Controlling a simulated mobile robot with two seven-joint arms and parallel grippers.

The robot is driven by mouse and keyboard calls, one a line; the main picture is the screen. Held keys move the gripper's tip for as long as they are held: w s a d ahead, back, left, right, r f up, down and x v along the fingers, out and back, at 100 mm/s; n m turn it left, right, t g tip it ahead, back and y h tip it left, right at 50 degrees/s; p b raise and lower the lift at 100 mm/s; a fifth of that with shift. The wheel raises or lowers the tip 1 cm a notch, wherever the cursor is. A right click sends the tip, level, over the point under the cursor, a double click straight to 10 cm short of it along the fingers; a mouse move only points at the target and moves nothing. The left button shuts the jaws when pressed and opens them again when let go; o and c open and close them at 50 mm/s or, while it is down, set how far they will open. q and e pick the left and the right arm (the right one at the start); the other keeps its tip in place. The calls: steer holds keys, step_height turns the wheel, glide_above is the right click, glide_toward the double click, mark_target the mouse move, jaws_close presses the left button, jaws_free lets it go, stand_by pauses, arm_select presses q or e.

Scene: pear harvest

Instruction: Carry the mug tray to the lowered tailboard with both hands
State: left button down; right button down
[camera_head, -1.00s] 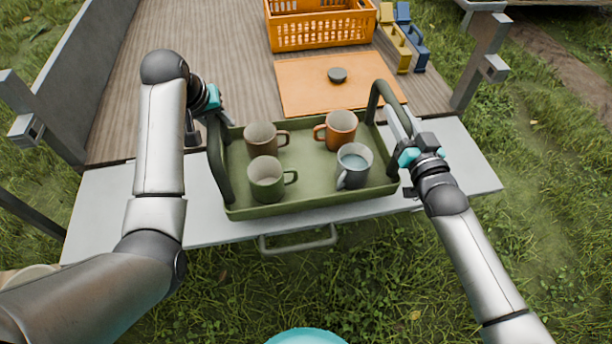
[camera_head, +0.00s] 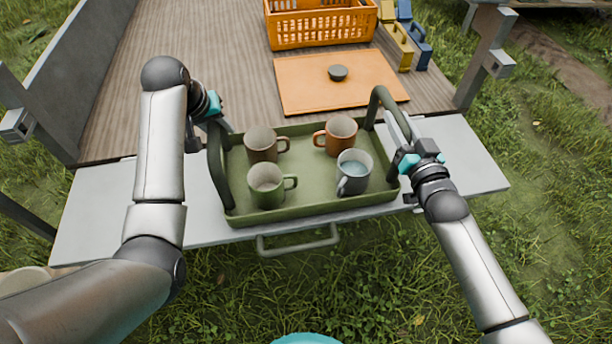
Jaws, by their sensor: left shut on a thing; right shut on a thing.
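The green mug tray (camera_head: 310,206) is level over the grey lowered tailboard (camera_head: 462,165); I cannot tell whether it touches. It carries a brown mug (camera_head: 261,146), an orange-brown mug (camera_head: 341,138), a green mug (camera_head: 266,188) and a grey-blue mug (camera_head: 353,176), all upright. My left gripper (camera_head: 219,122) is shut on the tray's left handle (camera_head: 217,165), its fingers partly hidden. My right gripper (camera_head: 404,148) is shut on the tray's right handle (camera_head: 384,104).
On the wooden truck bed (camera_head: 190,35) behind lie an orange board (camera_head: 300,90) with a small dark bowl (camera_head: 338,73), an orange crate (camera_head: 320,30), and yellow (camera_head: 398,48) and blue (camera_head: 418,48) items. Posts (camera_head: 482,60) flank the bed. The tailboard's right end is clear.

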arm_select(q)
steer(key=shift+d+f+b, duration=0.15)
steer(key=shift+f+b, duration=0.35)
steer(key=shift+f, duration=0.05)
arm_select(e)
steer(key=shift+a+f, duration=0.1)
steer(key=shift+f, duration=0.2)
arm_select(q)
steer(key=c, duration=1)
jaws_free()
arm_select(e)
steer(key=c, duration=0.9)
jaws_free()
steer(key=shift+f, duration=0.1)
arm_select(q)
steer(key=o, duration=0.4)
steer(key=shift+r, duration=0.1)
arm_select(e)
steer(key=o, duration=0.3)
arm_select(q)
steer(key=shift+r, duration=0.1)
steer(key=v, duration=1.1)
steer(key=shift+s+r, duration=0.25)
steer(key=shift+r, duration=0.05)
arm_select(e)
steer(key=v, duration=1.2)
